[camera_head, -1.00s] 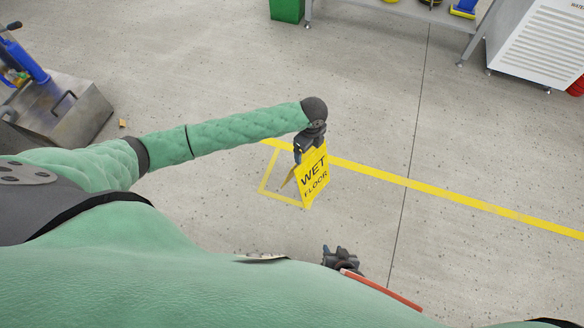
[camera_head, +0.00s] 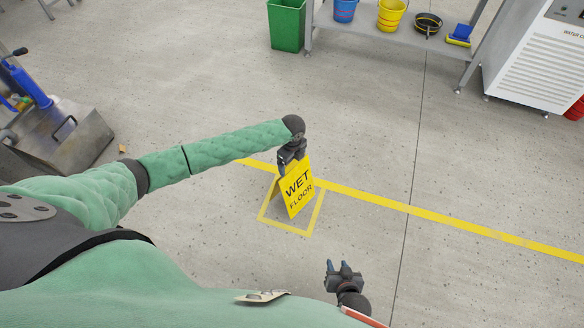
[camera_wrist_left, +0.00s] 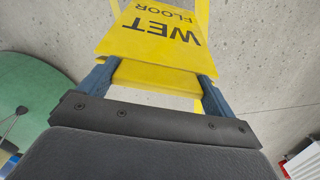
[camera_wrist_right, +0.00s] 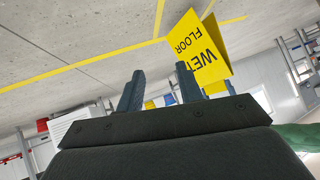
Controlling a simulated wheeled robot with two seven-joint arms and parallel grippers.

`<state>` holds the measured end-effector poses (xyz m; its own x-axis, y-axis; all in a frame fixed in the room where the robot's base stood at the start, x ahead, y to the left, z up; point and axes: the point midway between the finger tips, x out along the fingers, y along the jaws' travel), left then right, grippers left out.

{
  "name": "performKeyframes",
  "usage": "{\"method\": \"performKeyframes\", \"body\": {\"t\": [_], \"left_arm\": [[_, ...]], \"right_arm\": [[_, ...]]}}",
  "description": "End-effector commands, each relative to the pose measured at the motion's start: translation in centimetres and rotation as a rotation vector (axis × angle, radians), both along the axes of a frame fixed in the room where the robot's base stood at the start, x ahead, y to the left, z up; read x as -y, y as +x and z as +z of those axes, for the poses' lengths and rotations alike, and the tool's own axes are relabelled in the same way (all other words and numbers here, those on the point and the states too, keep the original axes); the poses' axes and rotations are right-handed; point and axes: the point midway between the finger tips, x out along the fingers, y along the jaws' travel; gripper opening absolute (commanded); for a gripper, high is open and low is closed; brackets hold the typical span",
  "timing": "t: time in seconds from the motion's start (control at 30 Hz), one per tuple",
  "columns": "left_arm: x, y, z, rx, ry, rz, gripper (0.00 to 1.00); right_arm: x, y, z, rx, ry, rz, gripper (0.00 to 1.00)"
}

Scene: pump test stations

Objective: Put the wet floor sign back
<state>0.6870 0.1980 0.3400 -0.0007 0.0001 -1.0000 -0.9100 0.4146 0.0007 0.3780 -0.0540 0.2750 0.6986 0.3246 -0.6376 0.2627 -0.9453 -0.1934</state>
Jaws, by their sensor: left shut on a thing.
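The yellow wet floor sign (camera_head: 297,187) is upright in the head view, its two panels spread. My left gripper (camera_head: 288,163) is shut on its top edge; the left wrist view shows the sign (camera_wrist_left: 158,38) between the two fingers (camera_wrist_left: 155,85). The sign is over a yellow outlined square (camera_head: 283,228) on the floor; I cannot tell whether its feet touch the floor. My right gripper (camera_head: 343,270) is low in the head view, apart from the sign. In the right wrist view its fingers (camera_wrist_right: 160,88) are apart and empty, with the sign (camera_wrist_right: 200,50) beyond.
A long yellow line (camera_head: 430,213) crosses the floor beside the square. A shelf (camera_head: 400,40) with buckets, a green bin (camera_head: 286,25) and a white cabinet (camera_head: 535,65) stand at the back. Floor at right is clear.

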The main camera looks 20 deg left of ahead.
Motion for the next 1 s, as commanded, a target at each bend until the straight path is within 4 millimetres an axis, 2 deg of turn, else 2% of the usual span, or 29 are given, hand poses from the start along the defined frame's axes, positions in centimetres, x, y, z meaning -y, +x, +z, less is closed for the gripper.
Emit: {"method": "performKeyframes", "body": {"t": [0.13,0.3,0.5,0.97,1.0], "left_arm": [[0.1,0.0,-0.9,0.0,-0.001,0.0,0.42],[0.0,0.0,-2.6,-0.001,0.0,0.001,0.42],[0.0,0.0,-3.8,0.0,0.0,0.001,0.42],[0.0,0.0,-4.2,0.0,0.0,0.0,0.42],[0.0,0.0,-4.2,0.0,0.0,0.0,0.96]], "right_arm": [[-0.1,0.6,0.6,0.031,0.006,-0.003,0.36],[-0.4,3.2,3.9,0.142,0.027,-0.013,0.36],[-0.5,4.5,6.0,0.21,0.04,-0.02,0.36],[-0.6,4.6,6.1,0.215,0.041,-0.021,0.36],[-0.6,4.6,6.1,0.214,0.041,-0.02,0.36]]}}
